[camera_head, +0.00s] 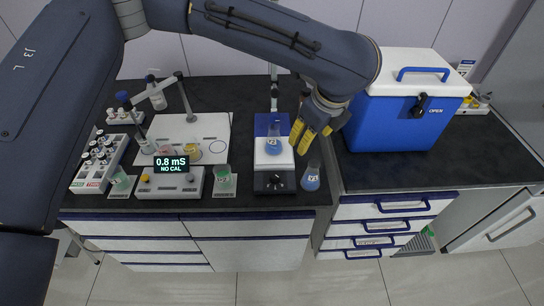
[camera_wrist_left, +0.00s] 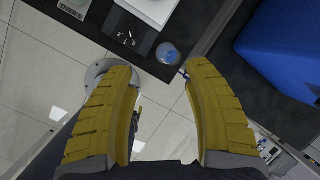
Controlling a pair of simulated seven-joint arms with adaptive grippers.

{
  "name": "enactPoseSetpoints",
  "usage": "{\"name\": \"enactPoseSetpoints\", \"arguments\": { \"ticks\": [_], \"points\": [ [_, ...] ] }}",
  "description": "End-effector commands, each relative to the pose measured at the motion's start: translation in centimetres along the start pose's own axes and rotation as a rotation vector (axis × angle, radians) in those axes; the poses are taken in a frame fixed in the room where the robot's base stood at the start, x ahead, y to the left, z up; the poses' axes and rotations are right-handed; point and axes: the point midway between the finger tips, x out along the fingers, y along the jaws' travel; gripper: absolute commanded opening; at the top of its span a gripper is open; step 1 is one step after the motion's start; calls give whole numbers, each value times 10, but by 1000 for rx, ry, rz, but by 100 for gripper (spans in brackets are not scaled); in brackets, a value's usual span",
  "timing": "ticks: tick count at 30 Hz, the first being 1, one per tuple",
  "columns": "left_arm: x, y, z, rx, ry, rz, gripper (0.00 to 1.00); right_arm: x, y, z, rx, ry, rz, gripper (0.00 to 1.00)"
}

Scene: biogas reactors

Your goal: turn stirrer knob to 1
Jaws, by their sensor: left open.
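The stirrer (camera_head: 274,160) is a white plate with a black front panel, standing near the front edge of the bench. Its dark knob (camera_head: 275,183) is on that panel; the pointer setting is too small to read. In the left wrist view the panel and knob (camera_wrist_left: 126,38) lie at the upper left, beyond the fingertips. A flask with blue liquid (camera_head: 273,145) sits on the stirrer's plate. My left gripper (camera_head: 304,137), with yellow fingers, is open and empty, above the right side of the stirrer and apart from the knob. My right gripper is not in view.
A second blue flask (camera_head: 311,178) stands just right of the stirrer. A meter reading "0.8 mS NO CAL" (camera_head: 170,182) and green-liquid beakers (camera_head: 224,182) stand to the left. A blue cooler box (camera_head: 398,120) stands at the right.

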Motion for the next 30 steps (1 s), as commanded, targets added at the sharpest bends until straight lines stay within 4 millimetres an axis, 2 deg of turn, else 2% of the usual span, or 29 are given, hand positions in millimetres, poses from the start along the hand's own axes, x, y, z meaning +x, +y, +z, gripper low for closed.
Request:
{"name": "enactPoseSetpoints", "arguments": {
  "ticks": [1, 3, 7, 14, 30],
  "points": [
    [8, 14, -2, 17, -29, 38, 51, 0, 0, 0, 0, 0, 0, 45],
    [16, 29, -2, 30, -58, 81, 51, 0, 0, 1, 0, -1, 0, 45],
    [26, 44, -2, 42, -87, 122, 51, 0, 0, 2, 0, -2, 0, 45],
    [49, 50, 0, 41, -89, 132, 51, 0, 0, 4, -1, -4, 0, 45],
    [140, 62, 8, 40, -88, 130, 51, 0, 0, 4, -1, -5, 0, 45]
  ]
}}
